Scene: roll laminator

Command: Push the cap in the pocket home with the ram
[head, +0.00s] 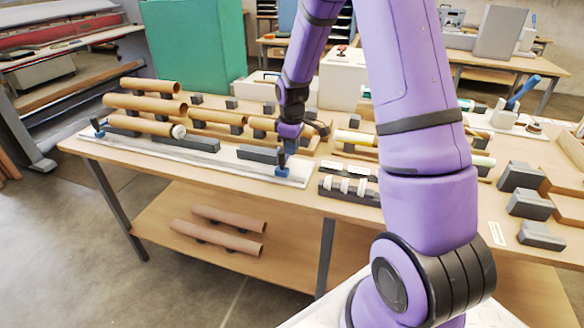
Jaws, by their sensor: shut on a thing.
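My gripper (288,147), small in the head view, is at the right end of a long white base board (225,166). It is shut on a dark upright handle above a blue block (283,172); I cannot tell whether this is the ram. Whether a cap sits in a pocket by the gripper cannot be made out.
A dark rack (350,196) with several white caps stands right of the board. More brown tubes (150,86) lie behind. Dark blocks (522,177) are at the right. Two tubes (228,217) lie on the lower shelf. My arm hides the middle of the table.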

